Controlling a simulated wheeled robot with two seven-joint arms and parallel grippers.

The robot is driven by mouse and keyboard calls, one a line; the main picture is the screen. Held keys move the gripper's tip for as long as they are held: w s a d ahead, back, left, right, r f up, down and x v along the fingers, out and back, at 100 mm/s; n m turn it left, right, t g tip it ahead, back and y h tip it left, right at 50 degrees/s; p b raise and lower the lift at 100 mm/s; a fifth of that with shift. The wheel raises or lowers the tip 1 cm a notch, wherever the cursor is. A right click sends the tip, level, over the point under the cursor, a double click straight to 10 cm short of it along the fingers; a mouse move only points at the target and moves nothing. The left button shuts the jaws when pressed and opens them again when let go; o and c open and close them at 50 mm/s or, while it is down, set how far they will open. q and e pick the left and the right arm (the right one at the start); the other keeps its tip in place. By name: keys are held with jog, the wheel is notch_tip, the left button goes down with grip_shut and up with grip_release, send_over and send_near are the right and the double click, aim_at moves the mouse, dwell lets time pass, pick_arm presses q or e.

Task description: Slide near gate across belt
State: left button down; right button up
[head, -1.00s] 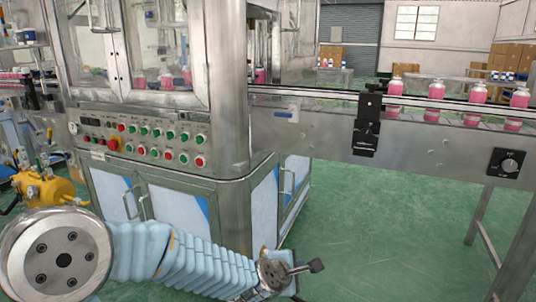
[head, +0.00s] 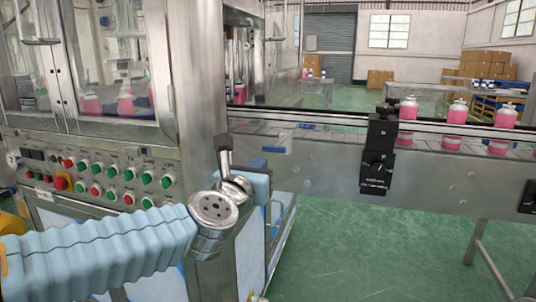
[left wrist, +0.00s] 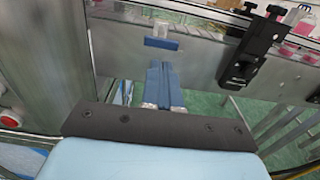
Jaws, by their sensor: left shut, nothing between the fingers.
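A small blue tab with a pale block behind it (head: 280,149) sits on the near side of the conveyor belt (head: 330,134), by the machine's corner post. It looks like the near gate. In the left wrist view the blue tab (left wrist: 161,43) lies straight ahead of the fingertips, with a gap still visible. My right gripper is out of view.
A black bracket with a dial (head: 378,160) juts from the conveyor side, right of the tab. Pink bottles (head: 456,115) stand on the belt farther right. The machine's button panel (head: 110,180) is left of my gripper.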

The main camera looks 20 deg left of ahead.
pick_arm(q)
jog(key=p, duration=0.1)
send_near(276, 143)
jog(key=w, duration=0.3)
jog(key=shift+w+d+f, duration=0.1)
jog(key=shift+w+f, duration=0.2)
jog(key=shift+f, duration=0.1)
jog(key=shift+w+f, duration=0.1)
jog(key=shift+w, duration=0.2)
jog(key=w+b, duration=0.1)
jog(key=w, duration=0.5)
jog(key=shift+d, duration=0.15)
jog(key=shift+r, duration=0.35)
